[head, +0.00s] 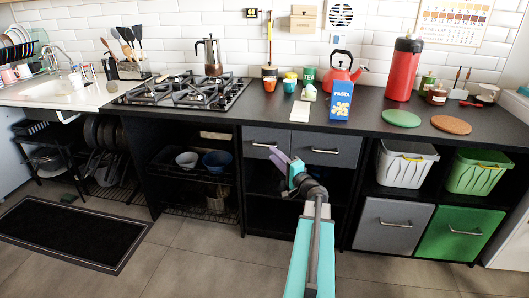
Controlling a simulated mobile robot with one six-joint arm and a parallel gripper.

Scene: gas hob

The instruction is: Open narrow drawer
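Two grey drawer fronts sit side by side under the black worktop, both flush with the cabinet. The left drawer (254,135) looks a little narrower than the right drawer (345,148). Each has a horizontal metal bar handle; the left handle (263,145) is just up and left of my gripper, the right handle (325,151) is to its right. My gripper (281,157) has purple fingers that look spread apart, in front of the lower right part of the left drawer. I see nothing between them. Whether a finger touches the drawer is not clear.
Below the drawers is an open dark shelf (265,182). A white bin (405,165) and a green bin (476,172) stand at right, above grey and green fronts. A blue pasta box (341,100) stands on the worktop. The tiled floor (200,250) in front is free.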

